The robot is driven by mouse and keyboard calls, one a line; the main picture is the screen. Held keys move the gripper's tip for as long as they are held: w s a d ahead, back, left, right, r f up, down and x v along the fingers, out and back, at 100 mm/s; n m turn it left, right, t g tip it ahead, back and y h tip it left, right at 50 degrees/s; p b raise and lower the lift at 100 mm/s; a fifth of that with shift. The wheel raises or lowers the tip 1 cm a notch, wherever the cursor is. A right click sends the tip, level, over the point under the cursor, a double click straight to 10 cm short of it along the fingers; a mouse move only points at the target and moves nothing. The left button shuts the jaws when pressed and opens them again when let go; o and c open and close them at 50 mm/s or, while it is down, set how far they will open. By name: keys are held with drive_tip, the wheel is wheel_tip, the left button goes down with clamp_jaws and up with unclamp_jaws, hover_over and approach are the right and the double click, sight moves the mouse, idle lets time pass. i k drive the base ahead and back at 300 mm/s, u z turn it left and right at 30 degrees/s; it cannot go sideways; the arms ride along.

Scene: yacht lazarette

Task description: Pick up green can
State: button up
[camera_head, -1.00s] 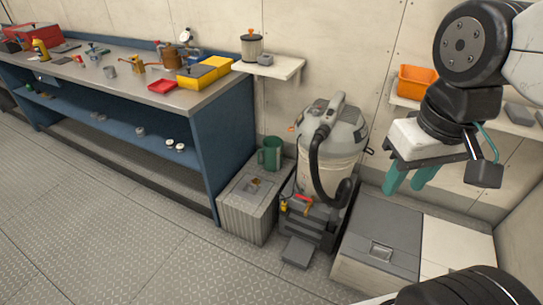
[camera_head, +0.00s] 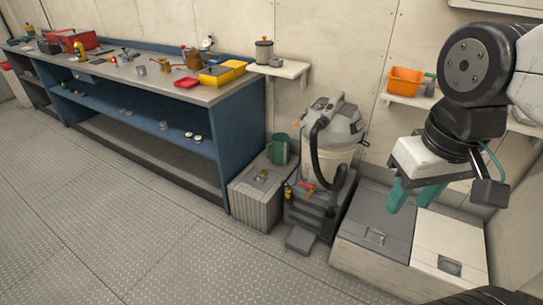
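A green can-like vessel with a side handle (camera_head: 279,149) stands upright at the back of a grey ribbed box (camera_head: 257,203), between the blue workbench and the vacuum cleaner. It is the only clearly green can that I can make out. My gripper (camera_head: 415,196) hangs at the right of the view with its two teal fingers pointing down. The fingers are apart with nothing visible between them. It is well to the right of the green vessel and not touching it.
A grey vacuum cleaner (camera_head: 334,135) stands on a dark crate right of the vessel. Low lockers (camera_head: 372,234) lie below my gripper. The blue workbench (camera_head: 240,136) holds tools and bins. A wall shelf (camera_head: 290,70) carries a canister. The floor at left is clear.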

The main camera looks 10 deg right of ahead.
sight(279, 144)
drive_tip(key=u, duration=0.75)
drive_tip(key=i, duration=0.95)
drive_tip(key=u, duration=0.8)
drive_tip(key=i, duration=1.25)
drive_tip(key=z, duration=0.5)
drive_tip(key=i, duration=0.75)
drive_tip(key=z, duration=1.25)
drive_tip(key=i, duration=0.55)
drive_tip(key=z, duration=0.6)
